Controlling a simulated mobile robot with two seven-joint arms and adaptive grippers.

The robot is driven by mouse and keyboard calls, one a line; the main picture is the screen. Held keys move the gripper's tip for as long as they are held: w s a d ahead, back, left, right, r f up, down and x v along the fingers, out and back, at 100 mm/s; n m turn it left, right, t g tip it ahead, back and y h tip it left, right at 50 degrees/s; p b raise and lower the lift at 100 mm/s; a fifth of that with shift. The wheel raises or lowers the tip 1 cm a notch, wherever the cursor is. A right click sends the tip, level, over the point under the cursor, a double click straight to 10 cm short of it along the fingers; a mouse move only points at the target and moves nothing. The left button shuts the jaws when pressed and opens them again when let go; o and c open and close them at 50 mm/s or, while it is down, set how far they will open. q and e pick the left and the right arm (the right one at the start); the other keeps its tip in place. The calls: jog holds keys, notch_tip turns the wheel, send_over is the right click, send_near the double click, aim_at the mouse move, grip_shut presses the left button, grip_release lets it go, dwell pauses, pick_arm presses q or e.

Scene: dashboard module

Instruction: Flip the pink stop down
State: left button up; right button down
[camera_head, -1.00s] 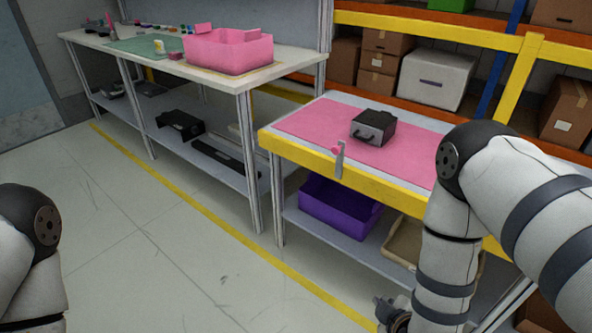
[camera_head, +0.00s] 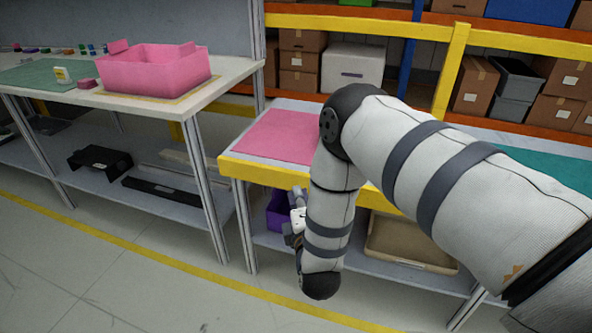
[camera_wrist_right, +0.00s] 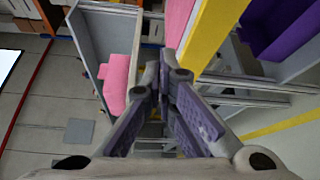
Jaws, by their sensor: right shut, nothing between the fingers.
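The pink stop cannot be made out in either view now. The pink-matted bench (camera_head: 275,138) with its yellow front edge (camera_head: 250,170) is partly covered by my right arm, which crosses in front of it. My right gripper (camera_head: 298,198) is below that yellow edge, in front of the lower shelf, and partly hidden by my forearm. In the right wrist view, its two fingers (camera_wrist_right: 164,78) are closed together with nothing between them. The yellow edge (camera_wrist_right: 208,40) and a strip of pink mat (camera_wrist_right: 179,22) lie just beyond the fingers. My left gripper is out of view.
A pink bin (camera_head: 155,75) stands on the left bench. A purple bin (camera_head: 279,212) and a beige tray (camera_head: 410,245) are on the shelf under the matted bench. Shelves with boxes stand behind. The floor in front is clear.

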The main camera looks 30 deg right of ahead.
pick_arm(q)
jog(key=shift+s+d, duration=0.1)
pick_arm(e)
jog(key=shift+s+d, duration=0.1)
jog(key=shift+d, duration=0.05)
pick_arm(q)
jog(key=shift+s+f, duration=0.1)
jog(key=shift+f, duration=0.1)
pick_arm(e)
jog(key=w+d, duration=0.6)
jog(key=shift+w+d, duration=0.3)
jog(key=shift+w, duration=0.05)
jog(key=shift+f, duration=0.1)
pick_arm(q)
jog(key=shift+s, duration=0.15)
